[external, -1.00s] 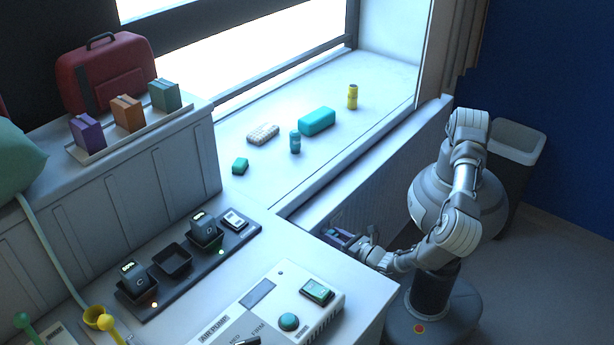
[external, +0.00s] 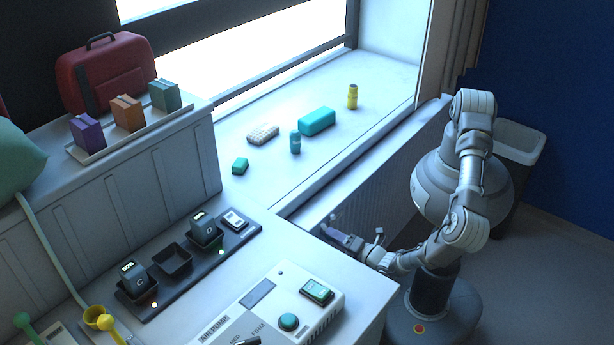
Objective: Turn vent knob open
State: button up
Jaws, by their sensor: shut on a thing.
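My gripper (external: 350,243) is at the end of my arm, low in the gap between the window sill and the counter, in front of the ribbed panel under the sill. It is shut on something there. The thing in its jaws is small and dark in this view, and I cannot make out its shape. The vent knob cannot be told apart from the gripper here, so I cannot see how far it is turned.
The counter's corner and the air pump (external: 270,310) are close left of my forearm. The window sill (external: 375,95) above holds a teal box (external: 317,121), a blue can (external: 295,142) and a yellow can (external: 352,97). A bin (external: 520,150) stands behind me.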

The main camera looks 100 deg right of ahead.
jog(key=shift+m+p, duration=0.9)
jog(key=shift+m, duration=1.3)
jog(key=shift+d, duration=0.1)
jog(key=o, duration=1)
jog(key=shift+s, duration=0.1)
jog(key=v, duration=0.7)
jog(key=shift+s+a+p, duration=0.3)
jog(key=shift+a, duration=0.05)
